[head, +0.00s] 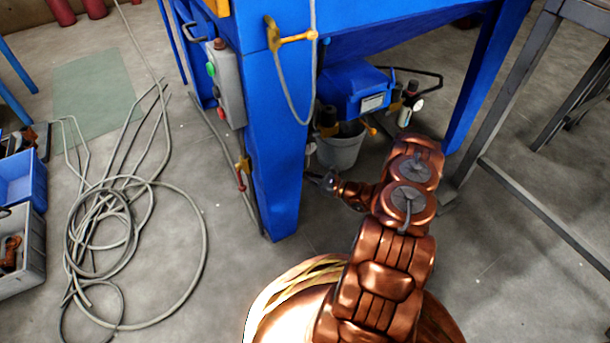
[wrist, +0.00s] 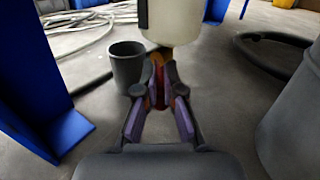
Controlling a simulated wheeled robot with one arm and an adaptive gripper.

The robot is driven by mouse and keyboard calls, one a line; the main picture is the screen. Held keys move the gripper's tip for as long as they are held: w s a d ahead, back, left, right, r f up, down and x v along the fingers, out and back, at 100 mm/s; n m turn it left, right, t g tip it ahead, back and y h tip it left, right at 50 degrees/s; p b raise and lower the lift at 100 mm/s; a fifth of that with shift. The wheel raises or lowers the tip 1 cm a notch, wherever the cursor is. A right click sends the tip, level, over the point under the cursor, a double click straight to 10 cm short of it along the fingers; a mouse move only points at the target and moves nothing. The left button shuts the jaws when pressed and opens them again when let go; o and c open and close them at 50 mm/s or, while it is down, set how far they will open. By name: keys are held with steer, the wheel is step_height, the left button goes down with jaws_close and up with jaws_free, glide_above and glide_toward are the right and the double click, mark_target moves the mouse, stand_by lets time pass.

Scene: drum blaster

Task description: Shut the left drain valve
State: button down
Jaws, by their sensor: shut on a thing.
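I cannot tell the handle's exact angle. In the head view my gripper (head: 322,182) is low, beside the blue leg and in front of the bucket. The held part is too small to make out there.
A blue leg (head: 277,160) of the blaster is close to my gripper. Looped hoses (head: 130,240) lie on the left floor. A dark metal frame (head: 500,100) stands at right.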

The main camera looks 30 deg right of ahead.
steer(key=shift+r+n+g+p, duration=0.3)
steer(key=shift+n+p, duration=0.1)
steer(key=shift+p, duration=0.95)
steer(key=shift+d+f+n+g+h+p, duration=0.15)
steer(key=shift+n+g+h+p, duration=0.4)
steer(key=shift+p, duration=0.65)
steer(key=shift+d+n+h+p, duration=0.2)
steer(key=shift+n+h+p, duration=0.15)
steer(key=shift+n+p, duration=0.25)
steer(key=shift+s+d+r+n+g+h+p, duration=0.1)
steer(key=shift+d+r+n+g+h+p, duration=0.25)
steer(key=shift+n+h, duration=0.4)
steer(key=shift+w+d+r+n+g+h+p, duration=0.1)
steer(key=shift+n+g+h, duration=0.3)
steer(key=shift+n+h, duration=0.4)
steer(key=shift+s+d+r+n+g+h+p, duration=0.2)
steer(key=shift+n+g+h, duration=0.3)
steer(key=shift+n, duration=0.4)
steer(key=shift+f, duration=0.1)
steer(key=c, duration=1.3)
jaws_free()
steer(key=shift+w, duration=0.1)
